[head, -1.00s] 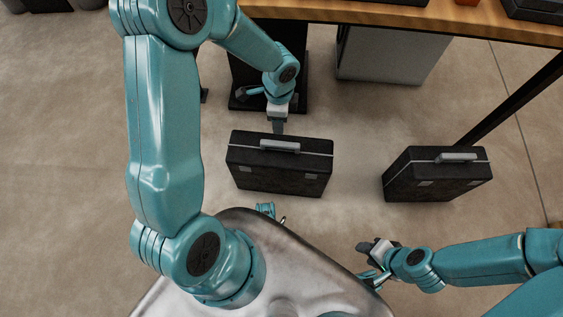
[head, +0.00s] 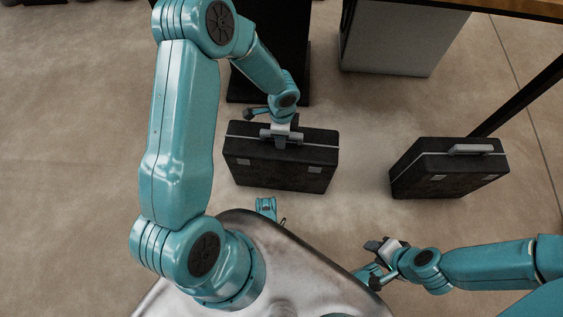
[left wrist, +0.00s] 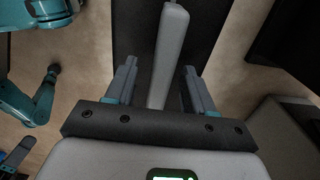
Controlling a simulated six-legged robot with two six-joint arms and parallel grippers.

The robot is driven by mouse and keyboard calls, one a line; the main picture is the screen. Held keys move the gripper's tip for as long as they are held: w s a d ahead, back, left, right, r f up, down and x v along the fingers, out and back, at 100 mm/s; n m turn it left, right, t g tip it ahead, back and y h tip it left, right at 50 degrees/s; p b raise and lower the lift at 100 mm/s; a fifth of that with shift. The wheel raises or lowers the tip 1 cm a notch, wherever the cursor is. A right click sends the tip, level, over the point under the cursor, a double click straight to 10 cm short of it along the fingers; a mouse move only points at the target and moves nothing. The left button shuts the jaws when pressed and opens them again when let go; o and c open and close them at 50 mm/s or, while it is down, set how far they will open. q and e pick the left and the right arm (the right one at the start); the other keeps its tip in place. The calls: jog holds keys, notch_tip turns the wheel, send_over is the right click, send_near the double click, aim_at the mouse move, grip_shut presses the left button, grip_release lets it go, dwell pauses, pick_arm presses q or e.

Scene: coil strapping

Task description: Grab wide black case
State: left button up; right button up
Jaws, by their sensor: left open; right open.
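Two black cases with silver seams, latches and grey handles stand upright on the floor. The nearer-to-centre one, which looks slightly wider, is the wide black case (head: 280,174); the other black case (head: 449,175) stands to its right. My left gripper (head: 281,136) is over the top of the wide case at its handle. In the left wrist view the grey handle (left wrist: 170,45) runs between the two open fingers of my left gripper (left wrist: 158,88), with gaps on both sides. My right gripper (head: 371,262) is open and empty, low at the right beside my body.
A dark table leg or panel (head: 270,60) stands behind the wide case. A grey cabinet (head: 400,40) is under the wooden table (head: 525,8). A slanted black bar (head: 518,95) rises behind the right case. The floor between the cases is clear.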

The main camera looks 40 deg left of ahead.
pick_arm(q)
jog(key=shift+f, duration=0.5)
jog(key=shift+r, duration=0.1)
grip_shut()
jog(key=shift+w+a+r, duration=0.1)
dwell(0.8)
